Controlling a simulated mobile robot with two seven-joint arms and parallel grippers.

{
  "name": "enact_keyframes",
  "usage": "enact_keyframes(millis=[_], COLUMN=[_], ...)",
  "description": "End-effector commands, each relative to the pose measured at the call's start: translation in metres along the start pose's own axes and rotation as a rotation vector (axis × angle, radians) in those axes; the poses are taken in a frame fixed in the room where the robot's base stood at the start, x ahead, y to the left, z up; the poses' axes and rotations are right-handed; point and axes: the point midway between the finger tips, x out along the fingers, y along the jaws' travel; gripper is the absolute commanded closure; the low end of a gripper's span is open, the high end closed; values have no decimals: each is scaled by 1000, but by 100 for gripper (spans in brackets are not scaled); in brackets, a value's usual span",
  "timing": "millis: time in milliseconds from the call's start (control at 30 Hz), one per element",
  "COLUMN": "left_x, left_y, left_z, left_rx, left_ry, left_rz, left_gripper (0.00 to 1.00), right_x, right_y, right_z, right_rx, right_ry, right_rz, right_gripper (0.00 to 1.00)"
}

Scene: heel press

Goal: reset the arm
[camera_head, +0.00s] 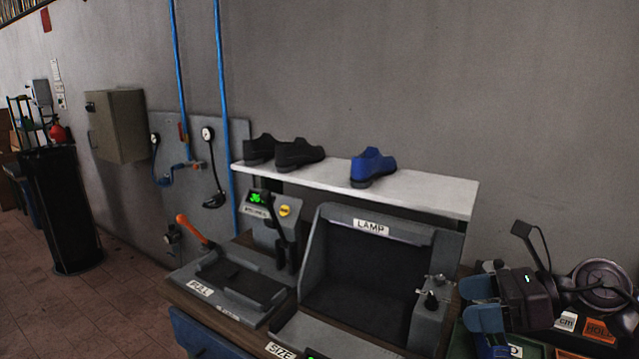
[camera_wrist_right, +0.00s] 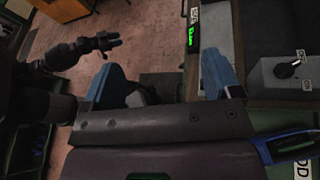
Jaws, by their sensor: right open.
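My right gripper (camera_head: 484,304) is at the lower right of the head view, with two blue fingers apart and nothing visible between them. In the right wrist view its blue fingers (camera_wrist_right: 165,85) are also spread, above the floor and the bench edge. A dark two-pronged hand (camera_wrist_right: 112,43), which looks like my left gripper, is at the upper left of the right wrist view. How far its prongs are open is unclear.
A grey box labelled LAMP (camera_head: 372,228) stands beside the press. A white shelf (camera_head: 420,195) behind carries two black shoes (camera_head: 285,152) and a blue shoe (camera_head: 372,166). A SIZE unit (camera_head: 300,345) is at the front. Open floor (camera_head: 110,300) lies left of the bench.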

Motion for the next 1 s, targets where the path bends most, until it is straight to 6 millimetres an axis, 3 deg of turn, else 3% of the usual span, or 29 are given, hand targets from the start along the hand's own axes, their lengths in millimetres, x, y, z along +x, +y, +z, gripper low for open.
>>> enact_keyframes(millis=[100,233,400,533,767,1000], left_x=[-1,-2,-2,-2,-2,-2], left_y=[-2,-2,-2,-2,-2,-2], left_z=[3,3,4,4,4,4], left_rx=[2,2,3,3,3,4], left_ry=[-5,-6,-7,-8,-8,-9], left_rz=[-2,-2,-2,-2,-3,-3], left_gripper=[58,58,58,58,58,58], right_x=[12,14,3,-11,-36,-50], right_y=[11,14,9,1,-10,2], right_z=[10,18,18,4,-49,-134], right_rx=[170,377,678,927,1393,1899], right_ry=[-238,-484,-788,-1006,-1352,-1652], right_rz=[-5,-27,-74,-127,-260,-464], right_gripper=[16,16,16,16,16,16])
